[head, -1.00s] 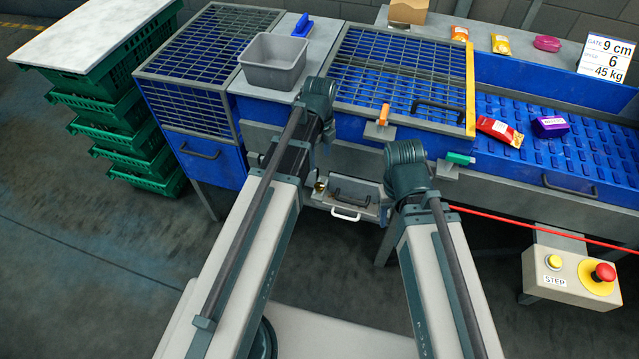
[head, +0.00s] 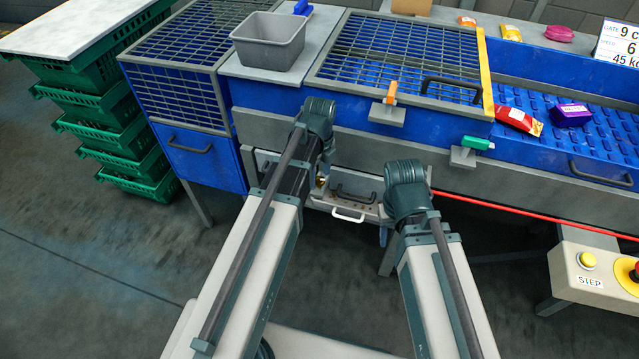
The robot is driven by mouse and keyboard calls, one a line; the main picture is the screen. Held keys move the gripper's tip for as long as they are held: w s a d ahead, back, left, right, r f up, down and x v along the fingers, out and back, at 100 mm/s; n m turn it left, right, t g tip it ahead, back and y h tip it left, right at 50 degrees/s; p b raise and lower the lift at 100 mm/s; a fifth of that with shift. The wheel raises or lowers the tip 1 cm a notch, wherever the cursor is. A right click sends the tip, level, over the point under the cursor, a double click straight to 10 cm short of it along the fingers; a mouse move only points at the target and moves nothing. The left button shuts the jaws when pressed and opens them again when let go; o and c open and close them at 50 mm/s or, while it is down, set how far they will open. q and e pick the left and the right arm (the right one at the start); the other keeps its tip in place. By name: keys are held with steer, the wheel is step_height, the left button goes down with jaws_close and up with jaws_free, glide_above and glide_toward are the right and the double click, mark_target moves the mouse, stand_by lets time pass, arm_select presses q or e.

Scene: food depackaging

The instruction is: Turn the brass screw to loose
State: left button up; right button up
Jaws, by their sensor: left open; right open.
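A small brass-coloured part (head: 321,181), which looks like the brass screw, shows at the left end of the low metal drawer unit under the machine. My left arm partly covers it. A dark handle (head: 354,196) and a white handle (head: 348,216) are just right of it. My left arm reaches up to the machine front, left of the drawer, and my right arm ends right of it. Both grippers are hidden behind my own arm links, so I cannot see whether either touches anything.
A grey bin (head: 268,42) stands on the machine top beside blue grid guards. An orange clip (head: 391,92) and a green clip (head: 477,143) sit on the front. Green crates (head: 110,120) stand left.

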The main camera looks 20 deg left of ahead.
arm_select(q)
steer(key=shift+f, duration=0.35)
arm_select(e)
steer(key=shift+f, duration=0.3)
arm_select(q)
jaws_close()
